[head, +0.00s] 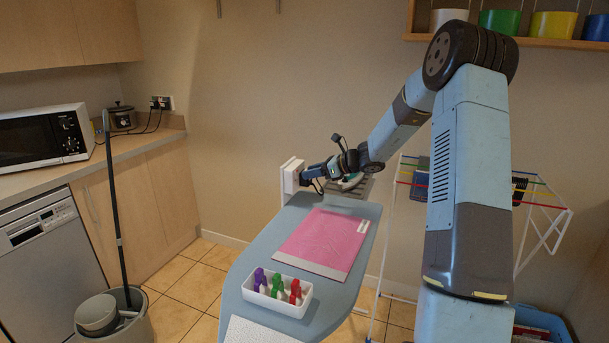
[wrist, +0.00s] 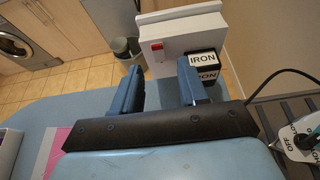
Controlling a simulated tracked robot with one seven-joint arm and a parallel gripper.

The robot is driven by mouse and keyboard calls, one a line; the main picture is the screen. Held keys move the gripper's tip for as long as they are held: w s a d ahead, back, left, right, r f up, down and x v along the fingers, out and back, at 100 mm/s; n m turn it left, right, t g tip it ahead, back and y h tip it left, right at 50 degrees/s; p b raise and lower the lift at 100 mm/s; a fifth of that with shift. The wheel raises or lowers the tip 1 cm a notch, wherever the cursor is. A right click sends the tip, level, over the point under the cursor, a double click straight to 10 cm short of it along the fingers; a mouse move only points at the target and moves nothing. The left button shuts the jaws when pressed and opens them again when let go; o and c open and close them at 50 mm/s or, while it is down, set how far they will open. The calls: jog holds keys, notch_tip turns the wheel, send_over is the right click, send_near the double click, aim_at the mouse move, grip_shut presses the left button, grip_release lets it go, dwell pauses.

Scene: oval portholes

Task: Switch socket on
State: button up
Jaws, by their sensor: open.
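The socket is a white box at the far end of the ironing board, in the head view (head: 290,178) and in the wrist view (wrist: 180,35). Its face has a red switch (wrist: 157,46), an "IRON" label (wrist: 202,58) and a black plug, also marked "IRON" (wrist: 207,76), to the right of the switch. My gripper (wrist: 158,70) is open and empty, its two blue fingers pointing at the socket with the switch showing between them. In the head view my gripper (head: 306,177) is close to the socket face; contact cannot be told.
The ironing board (head: 247,262) carries a pink cloth (head: 322,240) and a white tray of coloured pegs (head: 277,292). The iron (wrist: 300,140), with an "OFF" dial, rests right of my gripper, its cord running up. A drying rack (head: 545,205) stands right.

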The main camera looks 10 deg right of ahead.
aim_at(297, 174)
jog(key=shift+x, duration=1.7)
grip_shut()
